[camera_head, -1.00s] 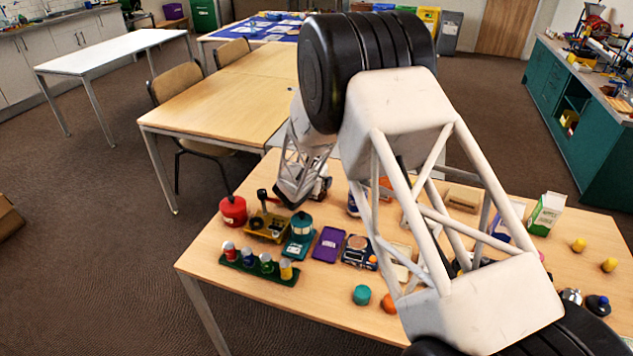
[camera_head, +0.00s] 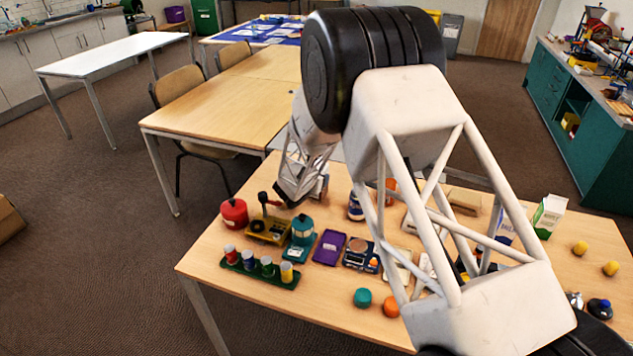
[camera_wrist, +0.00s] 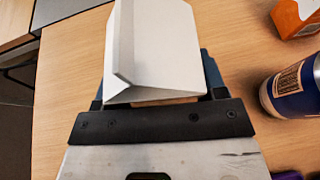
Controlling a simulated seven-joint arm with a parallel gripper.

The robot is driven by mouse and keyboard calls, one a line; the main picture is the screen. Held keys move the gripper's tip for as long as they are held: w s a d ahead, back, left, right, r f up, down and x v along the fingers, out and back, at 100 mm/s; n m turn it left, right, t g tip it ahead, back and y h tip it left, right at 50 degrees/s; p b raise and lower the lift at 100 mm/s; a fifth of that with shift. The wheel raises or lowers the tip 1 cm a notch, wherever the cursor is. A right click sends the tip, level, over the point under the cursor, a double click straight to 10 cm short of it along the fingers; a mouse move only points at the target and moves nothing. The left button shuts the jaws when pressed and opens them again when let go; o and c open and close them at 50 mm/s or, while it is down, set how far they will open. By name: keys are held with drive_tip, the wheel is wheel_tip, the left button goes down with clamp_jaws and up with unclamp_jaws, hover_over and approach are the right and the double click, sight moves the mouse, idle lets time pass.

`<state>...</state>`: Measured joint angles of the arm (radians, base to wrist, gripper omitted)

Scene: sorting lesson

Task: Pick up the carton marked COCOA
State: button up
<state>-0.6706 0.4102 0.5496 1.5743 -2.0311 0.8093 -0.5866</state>
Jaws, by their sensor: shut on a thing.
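A white carton (camera_wrist: 165,45) with a folded top fills the upper middle of the wrist view. My gripper (camera_wrist: 155,88) is shut on it, with a finger on either side. No marking shows on the faces in sight, so I cannot read whether it says COCOA. In the head view my arm hides most of the gripper and the carton. I cannot tell whether the carton is clear of the table.
In the wrist view a blue can (camera_wrist: 295,90) and an orange box (camera_wrist: 298,14) stand to the right. In the head view a green-and-white carton (camera_head: 549,216), a purple tray (camera_head: 329,247) and a can rack (camera_head: 258,274) stand on the table (camera_head: 300,318).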

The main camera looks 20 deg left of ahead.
wheel_tip(320, 180, up, 8)
drive_tip(key=shift+r, duration=0.15)
idle(0.3)
